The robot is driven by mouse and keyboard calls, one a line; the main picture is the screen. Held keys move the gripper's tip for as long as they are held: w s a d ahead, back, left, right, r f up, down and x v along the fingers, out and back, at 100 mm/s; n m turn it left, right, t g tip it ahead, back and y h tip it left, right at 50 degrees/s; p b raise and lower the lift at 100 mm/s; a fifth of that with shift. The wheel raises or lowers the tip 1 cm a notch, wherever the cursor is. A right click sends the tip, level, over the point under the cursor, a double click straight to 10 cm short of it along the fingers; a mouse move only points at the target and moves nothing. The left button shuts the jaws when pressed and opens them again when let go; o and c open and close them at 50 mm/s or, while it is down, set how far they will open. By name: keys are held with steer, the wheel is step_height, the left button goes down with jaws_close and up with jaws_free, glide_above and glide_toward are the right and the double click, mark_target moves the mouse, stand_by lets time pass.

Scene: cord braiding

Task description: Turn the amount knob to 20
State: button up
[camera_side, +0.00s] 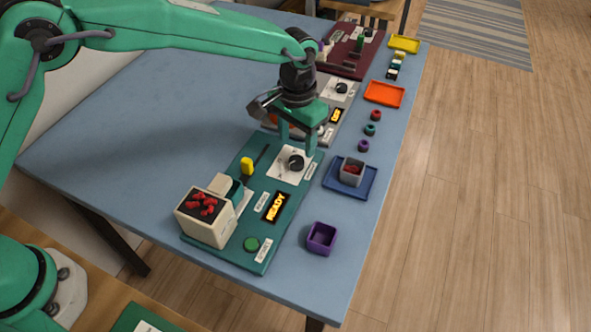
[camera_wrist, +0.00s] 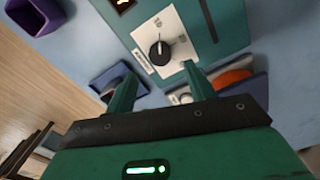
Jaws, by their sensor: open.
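The amount knob (camera_side: 296,162) is a black dial on a white plate, at the far end of the green machine panel (camera_side: 222,238). In the wrist view the knob (camera_wrist: 160,53) shows with its pale pointer line towards the top of the picture; the numbers on its plate are too small to read. My gripper (camera_side: 297,146) is open and empty, its fingers pointing down above the knob plate. In the wrist view the fingertips of my gripper (camera_wrist: 159,68) are spread, with the knob between and just beyond them. I see no contact.
The panel has a lit READY display (camera_side: 275,207), a green button (camera_side: 251,244), a yellow-handled slider (camera_side: 247,166) and a cream hopper (camera_side: 205,218) with red pieces. A grey cup (camera_side: 352,171) stands on a blue tray (camera_side: 365,189). A purple bin (camera_side: 321,239) stands near the table edge.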

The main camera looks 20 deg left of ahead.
mark_target(297, 160)
steer(key=shift+f, duration=2.85)
steer(key=c, duration=1)
